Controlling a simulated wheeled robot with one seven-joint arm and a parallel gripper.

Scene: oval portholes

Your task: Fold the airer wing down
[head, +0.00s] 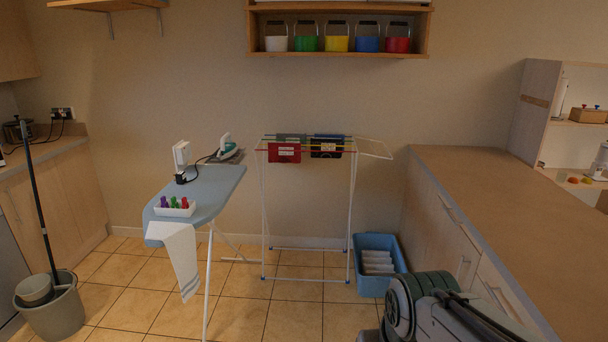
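The clothes airer (350,210) stands upright on white legs near the back wall, in the middle of the head view. Its wing (376,149), a thin white frame, sticks out from the top right side, raised and roughly level. Its outer end is close to the left end of the right-hand counter. A red cloth (285,154) and a dark cloth (326,149) hang on the coloured rails, with a grey-green cloth behind. My arm shows at the bottom right, but my gripper is not in view.
A blue basket (379,263) with rolled white cloths stands below the wing. An ironing board (205,190) with an iron (228,151) is at left. The counter (490,190) runs along the right. A bucket (50,310) and mop stand far left. Floor before the airer is clear.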

